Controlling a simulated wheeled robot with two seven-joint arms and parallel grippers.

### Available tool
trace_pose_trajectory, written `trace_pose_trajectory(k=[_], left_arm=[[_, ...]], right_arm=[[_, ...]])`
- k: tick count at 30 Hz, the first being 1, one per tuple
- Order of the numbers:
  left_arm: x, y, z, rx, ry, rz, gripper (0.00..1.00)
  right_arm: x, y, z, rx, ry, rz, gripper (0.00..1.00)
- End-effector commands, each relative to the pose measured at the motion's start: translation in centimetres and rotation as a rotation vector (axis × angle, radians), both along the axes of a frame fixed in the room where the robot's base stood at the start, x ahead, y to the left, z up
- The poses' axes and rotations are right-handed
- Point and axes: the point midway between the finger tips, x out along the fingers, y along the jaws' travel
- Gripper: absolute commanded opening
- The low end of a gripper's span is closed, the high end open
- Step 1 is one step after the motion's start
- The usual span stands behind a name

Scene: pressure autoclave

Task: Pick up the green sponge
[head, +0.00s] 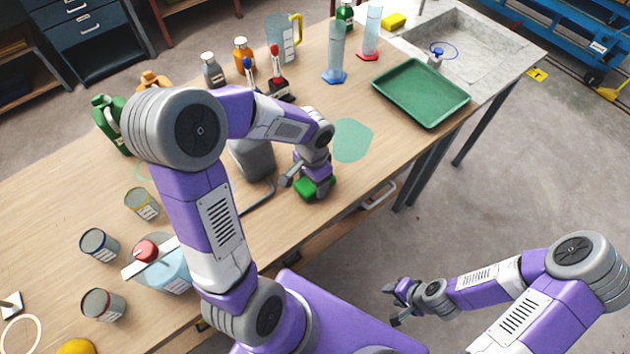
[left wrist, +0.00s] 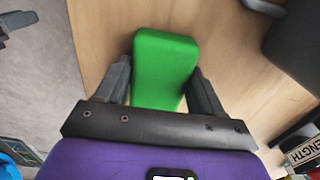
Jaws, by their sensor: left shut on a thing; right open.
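The green sponge (head: 314,187) is at the front edge area of the wooden bench, under my left gripper (head: 308,180). In the left wrist view the sponge (left wrist: 165,65) is a bright green block between the two dark fingers of my left gripper (left wrist: 158,85). The left gripper is shut on it. I cannot tell whether the sponge touches the bench top or is slightly above it. My right gripper (head: 396,302) is open and empty, out over the floor in front of the bench.
A flat pale green patch (head: 352,140) lies right of the sponge. A green tray (head: 422,92) stands further right, near the sink (head: 462,40) with a yellow sponge (head: 393,20). Bottles, cylinders and a jug (head: 282,38) stand behind. Several cans and a red-topped vessel (head: 160,264) are at left.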

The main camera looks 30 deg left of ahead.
Motion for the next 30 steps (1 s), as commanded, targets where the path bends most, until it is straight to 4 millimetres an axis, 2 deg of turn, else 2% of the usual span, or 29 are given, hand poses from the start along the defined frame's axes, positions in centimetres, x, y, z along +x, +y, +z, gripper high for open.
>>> trace_pose_trajectory(k=[5,8,18,21,25,30], left_arm=[[0.0,0.0,0.1,0.0,-0.001,0.0,0.39],[0.1,0.0,0.9,0.001,-0.003,0.001,0.39],[0.1,0.0,7.5,0.0,-0.004,-0.001,0.39],[0.1,0.0,8.9,-0.001,-0.004,0.001,0.39],[0.0,0.0,9.9,0.001,-0.001,0.0,0.39],[0.0,0.0,10.1,0.0,0.0,-0.001,0.39]], right_arm=[[0.0,0.0,0.0,0.0,0.0,0.0,0.43],[0.0,0.0,0.3,0.0,0.0,0.0,0.43],[0.0,0.0,2.5,0.0,0.0,0.0,0.43],[0.0,0.0,2.8,0.0,0.0,0.0,0.43],[0.0,0.0,3.0,0.0,0.0,0.0,0.43],[0.0,0.0,3.0,0.0,0.0,0.0,0.43]])
